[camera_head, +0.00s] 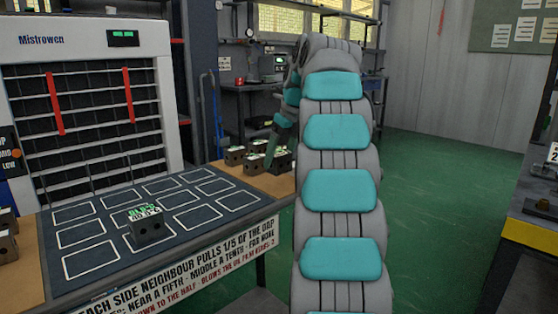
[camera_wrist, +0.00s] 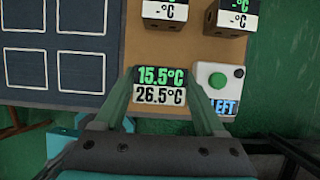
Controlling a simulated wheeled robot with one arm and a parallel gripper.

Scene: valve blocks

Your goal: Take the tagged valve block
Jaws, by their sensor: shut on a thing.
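In the wrist view my gripper (camera_wrist: 163,82) is shut on a valve block (camera_wrist: 162,85) whose top label reads 15.5°C in green above 26.5°C in black. The block sits between the two fingers over the brown board. Its sides are mostly hidden, and I cannot tell whether it is lifted. Two other dark valve blocks (camera_wrist: 165,14) (camera_wrist: 230,17) beyond it read -°C. In the head view my gripper (camera_head: 272,152) is among several blocks at the table's right end, partly hidden by my arm. A single block (camera_head: 147,230) with a green-lettered label stands on the dark mat.
The dark mat (camera_head: 185,210) has white outlined cells, mostly empty. More blocks (camera_head: 8,247) stand at the left edge. A white box with a green button (camera_wrist: 218,80), labelled LEFT, is close right of my gripper. The slatted Mistrowen machine (camera_head: 85,100) stands behind the table.

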